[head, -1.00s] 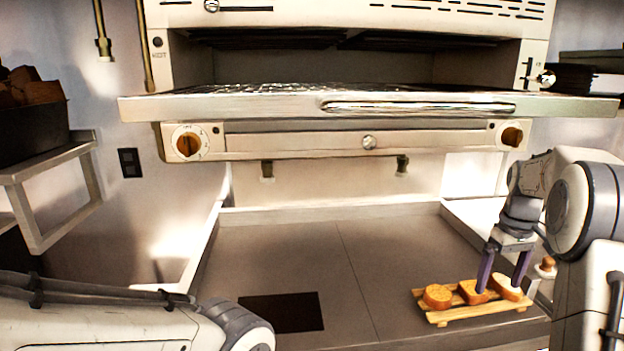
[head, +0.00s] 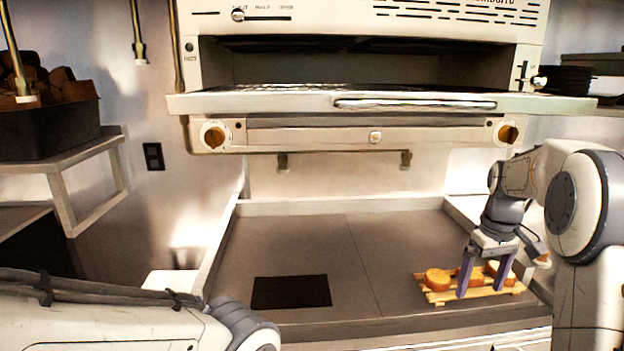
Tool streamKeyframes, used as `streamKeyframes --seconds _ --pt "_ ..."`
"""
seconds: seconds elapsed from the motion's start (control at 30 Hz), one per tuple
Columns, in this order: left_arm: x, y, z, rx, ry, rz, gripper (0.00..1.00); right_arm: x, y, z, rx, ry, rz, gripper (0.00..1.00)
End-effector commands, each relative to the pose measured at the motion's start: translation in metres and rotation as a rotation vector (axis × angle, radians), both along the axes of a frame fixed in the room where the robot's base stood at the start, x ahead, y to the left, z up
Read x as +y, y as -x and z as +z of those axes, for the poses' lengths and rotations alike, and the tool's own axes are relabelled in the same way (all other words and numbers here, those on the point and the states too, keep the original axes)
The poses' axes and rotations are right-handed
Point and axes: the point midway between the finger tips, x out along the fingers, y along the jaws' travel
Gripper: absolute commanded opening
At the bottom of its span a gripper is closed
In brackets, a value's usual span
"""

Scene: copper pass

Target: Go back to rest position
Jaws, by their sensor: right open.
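Slices of bread (head: 437,279) lie on the board. The fingers hide part of the board and the bread, and I cannot tell whether they touch either. My left arm comes in at the lower left, but its gripper is outside the view.
The salamander grill (head: 375,137) with its metal shelf (head: 260,103) hangs above the counter (head: 300,235). A dark square (head: 291,292) lies on the counter's front left. The counter's middle is clear.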

Motion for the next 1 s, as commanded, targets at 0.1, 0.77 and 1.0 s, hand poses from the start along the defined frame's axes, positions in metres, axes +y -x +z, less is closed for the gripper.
streamKeyframes --seconds 0.1,0.77,1.0 --pt "0.0 0.0 0.002 0.0 0.0 0.0 0.66 0.042 0.004 0.005 -0.006 -0.004 0.044 1.0" --pt "0.0 0.0 0.021 0.0 0.0 0.0 0.66 0.297 0.244 -0.01 -0.019 -0.073 0.438 1.0" --pt "0.0 0.0 0.022 0.0 0.0 0.0 0.66 0.299 0.28 -0.02 -0.013 -0.079 0.475 1.0"
